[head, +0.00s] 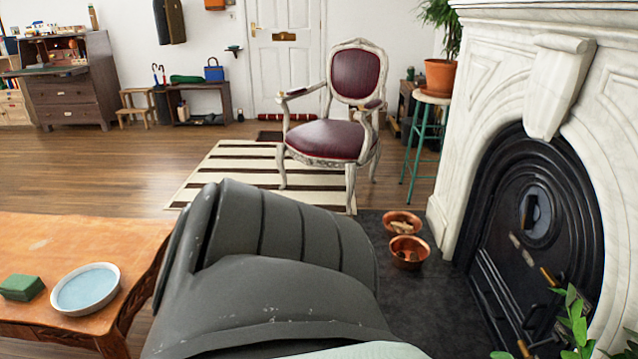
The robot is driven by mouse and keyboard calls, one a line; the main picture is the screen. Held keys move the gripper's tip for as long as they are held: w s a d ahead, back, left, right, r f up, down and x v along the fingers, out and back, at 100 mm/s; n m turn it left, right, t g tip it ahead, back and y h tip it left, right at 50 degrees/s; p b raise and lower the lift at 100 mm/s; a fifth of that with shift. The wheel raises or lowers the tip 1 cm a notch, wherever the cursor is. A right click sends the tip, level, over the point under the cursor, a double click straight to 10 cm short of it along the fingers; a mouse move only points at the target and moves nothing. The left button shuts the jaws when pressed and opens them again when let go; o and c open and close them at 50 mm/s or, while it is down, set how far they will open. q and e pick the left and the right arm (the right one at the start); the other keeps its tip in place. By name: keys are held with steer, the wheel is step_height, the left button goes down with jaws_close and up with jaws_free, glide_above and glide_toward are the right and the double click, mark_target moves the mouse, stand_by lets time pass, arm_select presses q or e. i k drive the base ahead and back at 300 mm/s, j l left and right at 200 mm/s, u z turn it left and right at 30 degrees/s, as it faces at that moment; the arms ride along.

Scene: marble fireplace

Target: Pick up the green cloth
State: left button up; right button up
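No thing in view is clearly the green cloth. A small dark green block-shaped item (22,287), perhaps folded cloth or a box, lies on the wooden table at the left. A pale green surface (350,352) shows at the bottom edge, against the large grey ribbed form; most of it is cut off, and I cannot tell whether it is cloth. A green item (187,79) also lies on the dark bench at the far wall, too small to identify. Neither of my grippers is in view.
A large grey ribbed form (285,265), perhaps a chair, fills the near middle. The wooden table (60,240) bears a round pale dish (86,288). Copper bowls (408,252) sit on the dark hearth by the marble fireplace (500,90). A red chair (335,140) stands beyond; wooden floor is clear at left.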

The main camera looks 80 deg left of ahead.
mark_target(19, 286)
steer(key=u, duration=4.35)
